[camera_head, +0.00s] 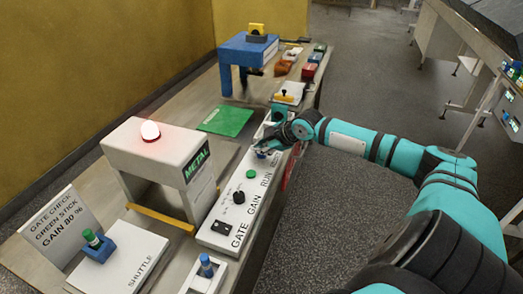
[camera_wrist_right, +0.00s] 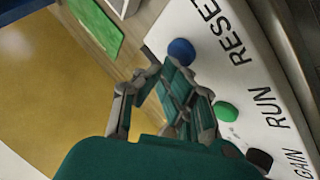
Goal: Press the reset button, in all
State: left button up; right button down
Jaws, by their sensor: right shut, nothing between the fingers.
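The reset button (camera_wrist_right: 181,51) is a round blue button beside the word RESET on the white control panel (camera_head: 217,238). In the head view my right gripper (camera_head: 265,151) is over the far end of the panel and largely covers this spot. In the right wrist view my right gripper (camera_wrist_right: 162,66) is shut and empty, its fingertips close beside the blue button. I cannot tell whether they touch it. The green RUN button (camera_head: 251,173) is nearer on the panel; it also shows in the right wrist view (camera_wrist_right: 225,111). My left gripper is not in view.
The black GAIN knob (camera_head: 239,197) and a GATE switch (camera_head: 222,228) sit nearer on the panel. A METAL detector arch (camera_head: 165,160) with a glowing red lamp (camera_head: 150,130) stands left of it. A green sheet (camera_head: 225,120) lies beyond. A blue stand (camera_head: 247,50) is farther back.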

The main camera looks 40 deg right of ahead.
aim_at(260, 155)
jog(key=shift+f, duration=0.55)
dwell(0.7)
jog(key=shift+r, duration=0.15)
jog(key=shift+r+p, duration=0.8)
jog(key=shift+p, duration=0.1)
notch_tip(260, 155, up, 5)
jog(key=p, duration=0.5)
jog(key=shift+r, duration=0.1)
dwell(0.5)
